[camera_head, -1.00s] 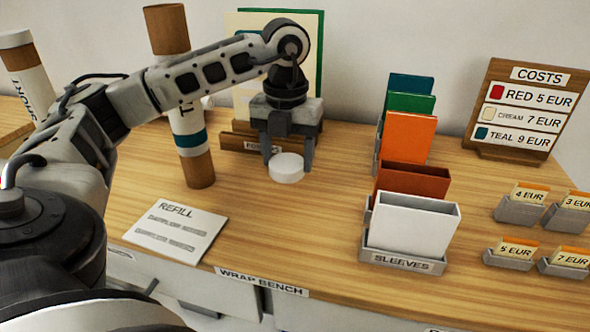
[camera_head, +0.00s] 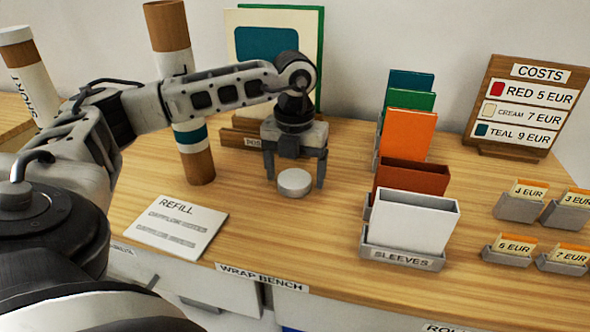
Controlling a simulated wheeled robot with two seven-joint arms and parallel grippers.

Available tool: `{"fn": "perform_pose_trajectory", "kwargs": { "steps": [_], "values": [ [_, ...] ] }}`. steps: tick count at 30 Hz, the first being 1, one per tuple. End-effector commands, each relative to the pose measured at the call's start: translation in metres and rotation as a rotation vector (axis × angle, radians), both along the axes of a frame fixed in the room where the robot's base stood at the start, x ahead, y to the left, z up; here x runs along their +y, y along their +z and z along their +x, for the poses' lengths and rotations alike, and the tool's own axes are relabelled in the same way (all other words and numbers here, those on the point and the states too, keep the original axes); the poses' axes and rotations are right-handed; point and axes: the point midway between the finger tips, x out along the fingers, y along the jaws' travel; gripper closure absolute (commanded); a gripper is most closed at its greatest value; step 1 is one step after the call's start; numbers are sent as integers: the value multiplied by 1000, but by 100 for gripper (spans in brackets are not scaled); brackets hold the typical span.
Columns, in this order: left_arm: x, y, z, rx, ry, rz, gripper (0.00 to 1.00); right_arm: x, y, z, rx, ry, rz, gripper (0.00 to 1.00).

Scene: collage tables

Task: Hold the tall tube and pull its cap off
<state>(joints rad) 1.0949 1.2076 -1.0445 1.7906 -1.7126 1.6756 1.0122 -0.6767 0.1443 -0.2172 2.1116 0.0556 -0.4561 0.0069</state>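The tall tube (camera_head: 198,168) is a brown cardboard cylinder with a white and teal band. It stands on the bench, partly behind my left arm, and its top end looks open with no cap on it. A round white cap (camera_head: 294,183) lies on the bench to the right of the tube. My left gripper (camera_head: 295,178) points down over the cap, with its fingers apart on either side of it. I cannot tell whether the fingers touch the cap. My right gripper is not in view.
A short tube with a white cap (camera_head: 14,36) stands at the far left. A refill card (camera_head: 176,227) lies in front of the tall tube. A sleeve rack (camera_head: 402,258) and card holders (camera_head: 506,257) stand to the right. Bench space in front of the cap is clear.

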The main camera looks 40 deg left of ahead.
Motion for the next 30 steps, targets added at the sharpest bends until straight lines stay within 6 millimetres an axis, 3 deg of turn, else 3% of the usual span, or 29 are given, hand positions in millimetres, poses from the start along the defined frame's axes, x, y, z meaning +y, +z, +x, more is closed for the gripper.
{"fn": "perform_pose_trajectory", "kwargs": {
  "steps": [11,14,24,30],
  "values": [
    [0,8,1,-2,0,0,20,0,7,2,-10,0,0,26],
    [0,22,1,-4,0,0,20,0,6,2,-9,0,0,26],
    [0,94,1,-5,-1,-1,20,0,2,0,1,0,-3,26],
    [0,119,0,-1,-1,0,20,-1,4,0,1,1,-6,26]
  ]
}}
